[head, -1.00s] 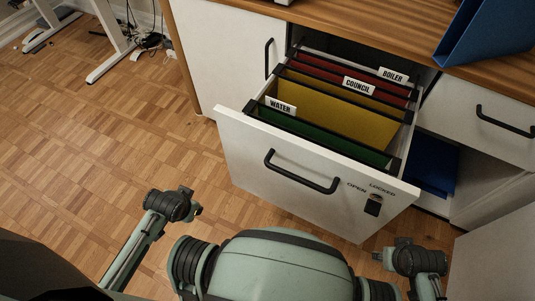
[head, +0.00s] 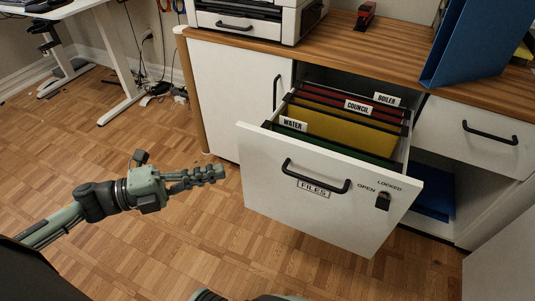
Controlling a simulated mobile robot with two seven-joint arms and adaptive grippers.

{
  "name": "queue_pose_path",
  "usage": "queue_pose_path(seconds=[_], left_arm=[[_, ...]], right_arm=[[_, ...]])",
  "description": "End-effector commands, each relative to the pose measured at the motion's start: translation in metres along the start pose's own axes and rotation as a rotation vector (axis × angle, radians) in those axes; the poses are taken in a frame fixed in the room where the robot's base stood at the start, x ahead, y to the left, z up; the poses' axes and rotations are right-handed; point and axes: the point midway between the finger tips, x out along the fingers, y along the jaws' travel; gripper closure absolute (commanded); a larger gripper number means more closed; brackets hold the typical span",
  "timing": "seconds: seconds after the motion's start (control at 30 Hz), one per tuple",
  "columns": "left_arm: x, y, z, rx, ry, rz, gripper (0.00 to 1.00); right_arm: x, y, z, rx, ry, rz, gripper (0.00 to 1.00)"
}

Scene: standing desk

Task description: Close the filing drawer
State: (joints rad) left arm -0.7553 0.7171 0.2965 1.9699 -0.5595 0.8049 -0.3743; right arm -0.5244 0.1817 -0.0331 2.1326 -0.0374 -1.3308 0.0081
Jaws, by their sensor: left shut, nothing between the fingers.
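The white filing drawer (head: 318,203) is pulled out of the cabinet in the head view. Its front has a black handle (head: 315,178), a FILES label and a lock marked OPEN and LOCKED (head: 383,201). Hanging files labelled WATER, COUNCIL and BOILER (head: 352,128) stand inside it. My left gripper (head: 222,173) is shut and empty, just left of the drawer front, its fingers pointing right toward it. It looks apart from the drawer. My right gripper is out of view.
The wooden desktop (head: 352,50) carries a printer (head: 258,22), a red stapler (head: 365,15) and a blue file holder (head: 470,45). A closed drawer (head: 470,130) is on the right.

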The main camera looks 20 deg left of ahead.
Motion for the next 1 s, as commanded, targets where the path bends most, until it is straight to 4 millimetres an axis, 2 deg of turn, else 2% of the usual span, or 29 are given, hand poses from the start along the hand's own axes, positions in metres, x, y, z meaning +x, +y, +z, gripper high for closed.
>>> queue_pose_path(seconds=[0.17, 0.4, 0.5, 0.7, 1.0], left_arm=[[0.030, -0.002, 0.001, 0.001, 0.001, -0.006, 1.00], [0.083, -0.003, 0.002, 0.000, -0.002, -0.007, 1.00], [0.100, -0.003, 0.006, 0.001, -0.005, -0.005, 1.00], [0.117, -0.001, 0.024, -0.001, -0.005, -0.003, 1.00], [0.122, 0.000, 0.029, -0.005, -0.005, -0.001, 1.00]], right_arm=[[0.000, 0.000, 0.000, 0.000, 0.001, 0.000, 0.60], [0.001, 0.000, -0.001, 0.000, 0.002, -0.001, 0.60], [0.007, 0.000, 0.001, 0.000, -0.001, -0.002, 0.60], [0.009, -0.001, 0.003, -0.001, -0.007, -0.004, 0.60], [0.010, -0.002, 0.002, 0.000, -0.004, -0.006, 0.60]])
